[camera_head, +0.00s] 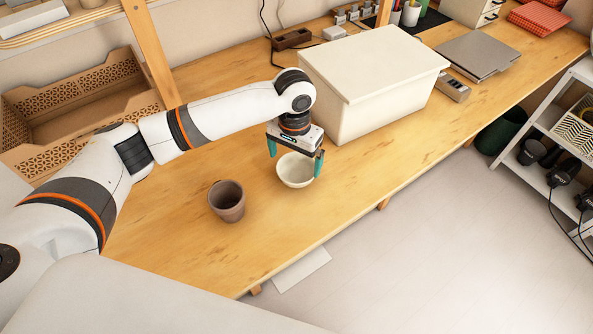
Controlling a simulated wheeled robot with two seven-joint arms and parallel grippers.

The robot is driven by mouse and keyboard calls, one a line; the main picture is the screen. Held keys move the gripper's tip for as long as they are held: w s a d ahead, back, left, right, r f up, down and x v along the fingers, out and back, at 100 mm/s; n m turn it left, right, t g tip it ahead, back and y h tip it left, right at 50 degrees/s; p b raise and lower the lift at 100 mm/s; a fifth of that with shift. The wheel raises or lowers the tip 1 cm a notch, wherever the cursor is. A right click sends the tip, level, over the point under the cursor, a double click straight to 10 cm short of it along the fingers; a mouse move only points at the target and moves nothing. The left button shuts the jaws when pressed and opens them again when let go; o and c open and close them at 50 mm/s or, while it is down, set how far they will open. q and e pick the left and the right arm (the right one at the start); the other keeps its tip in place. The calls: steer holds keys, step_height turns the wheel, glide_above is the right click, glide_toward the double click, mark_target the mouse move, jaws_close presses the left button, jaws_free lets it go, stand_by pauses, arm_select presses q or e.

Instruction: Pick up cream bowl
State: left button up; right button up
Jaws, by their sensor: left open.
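The cream bowl (296,172) stands upright on the wooden table, near the middle of the view. My left gripper (294,162) is above it and pointing down, with its teal fingers spread. One finger is over the left side of the bowl and the other is at its right rim. I cannot tell whether the right finger touches the rim. The gripper is open and holds nothing. My right gripper is not in view.
A brown cup (227,201) stands left of the bowl. A large lidded cream box (372,85) is close behind the gripper on the right. A wooden crate (81,99) is at the back left. The table (300,228) is clear in front of the bowl.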

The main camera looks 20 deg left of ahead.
mark_target(297, 176)
arm_select(q)
steer(key=f, duration=0.4)
steer(key=shift+w+d+f, duration=0.15)
steer(key=shift+d+f, duration=0.05)
steer(key=shift+d, duration=0.05)
steer(key=shift+f, duration=0.4)
steer(key=c, duration=0.6)
steer(key=shift+c, duration=0.8)
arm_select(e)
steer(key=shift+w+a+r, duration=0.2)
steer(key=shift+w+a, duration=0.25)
